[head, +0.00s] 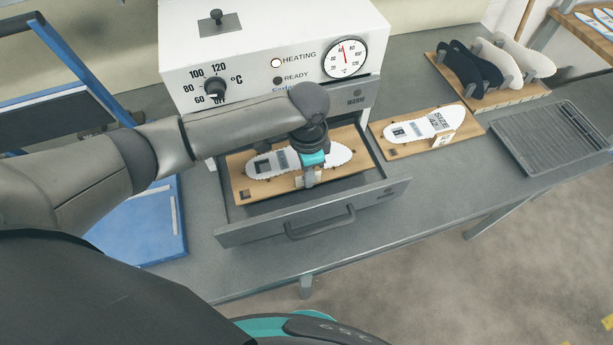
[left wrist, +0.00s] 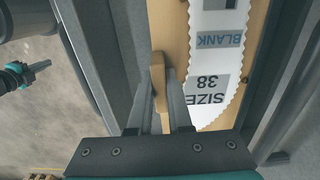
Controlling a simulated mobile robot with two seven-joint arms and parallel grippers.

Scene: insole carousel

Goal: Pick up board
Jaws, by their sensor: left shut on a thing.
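A wooden board (head: 243,182) with a white serrated insole shape (head: 335,154) lies in the open drawer (head: 228,235) of the heating unit. In the left wrist view the insole (left wrist: 213,55) reads "BLANK" and "SIZE 38". My left gripper (head: 309,180) reaches down over the board's near edge. Its fingers (left wrist: 160,115) are shut on the board's upright wooden tab (left wrist: 157,75). The arm and gripper hide part of the board in the head view. What seems to be my right gripper (left wrist: 28,75) shows small at the left wrist view's left edge; its jaws are unclear.
The heating unit (head: 250,50) has its HEATING lamp lit. A second board (head: 400,153) with an insole lies right of the drawer. Further right are a rack of insoles (head: 510,98) and a ribbed grey tray (head: 550,138). A blue frame (head: 150,225) stands left.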

